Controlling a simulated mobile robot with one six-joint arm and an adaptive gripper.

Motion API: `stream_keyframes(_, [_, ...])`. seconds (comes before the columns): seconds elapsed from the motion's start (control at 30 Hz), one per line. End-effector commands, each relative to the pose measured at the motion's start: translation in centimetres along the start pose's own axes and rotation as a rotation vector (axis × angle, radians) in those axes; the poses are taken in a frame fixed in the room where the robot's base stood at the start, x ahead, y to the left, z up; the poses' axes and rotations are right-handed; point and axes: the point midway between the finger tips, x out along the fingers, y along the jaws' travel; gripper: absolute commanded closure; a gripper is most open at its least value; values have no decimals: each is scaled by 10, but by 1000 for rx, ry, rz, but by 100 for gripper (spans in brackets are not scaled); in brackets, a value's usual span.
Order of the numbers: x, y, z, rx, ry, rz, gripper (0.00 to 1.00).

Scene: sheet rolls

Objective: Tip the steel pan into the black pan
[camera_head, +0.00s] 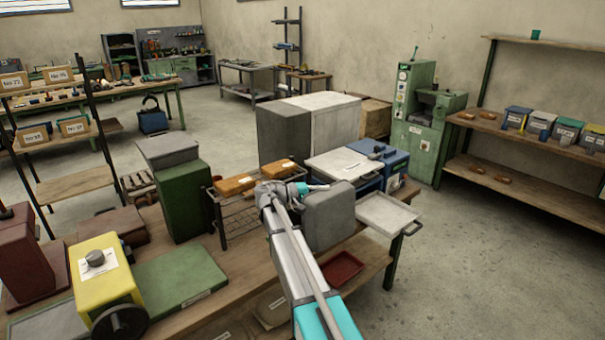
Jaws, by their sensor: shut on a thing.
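My gripper (321,187) is at the end of the turquoise wrist, above a grey rounded box. It is small in the view and appears shut at the near left edge of a flat, pale steel pan (343,164). The fingers' exact grip is hard to make out. The pan looks roughly level, above or on a blue box; I cannot tell whether they touch. A small dark item lies by its far right corner. A second shallow, pale tray (387,212) with a dark handle sits lower at the right. I cannot make out a clearly black pan.
The grey rounded box (328,218) stands close under my wrist. Orange-brown blocks (236,184) lie on a wire rack to the left. A large grey cabinet (308,125) stands behind. A red tray (342,268) is lower down. Floor at the right is clear.

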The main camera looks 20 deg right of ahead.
Motion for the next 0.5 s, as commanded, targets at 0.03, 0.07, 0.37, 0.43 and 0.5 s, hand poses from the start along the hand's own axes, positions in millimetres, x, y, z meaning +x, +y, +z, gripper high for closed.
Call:
stream_keyframes(0.03, [2,0,0,0,-3,1,100])
stream_keyframes(0.07, [2,0,0,0,-4,1,100])
stream_keyframes(0.37, [3,1,-8,2,-8,1,100])
stream_keyframes(0.43, [1,1,-16,5,-8,1,100])
stream_keyframes(0.5, [-3,2,-28,8,-8,1,100])
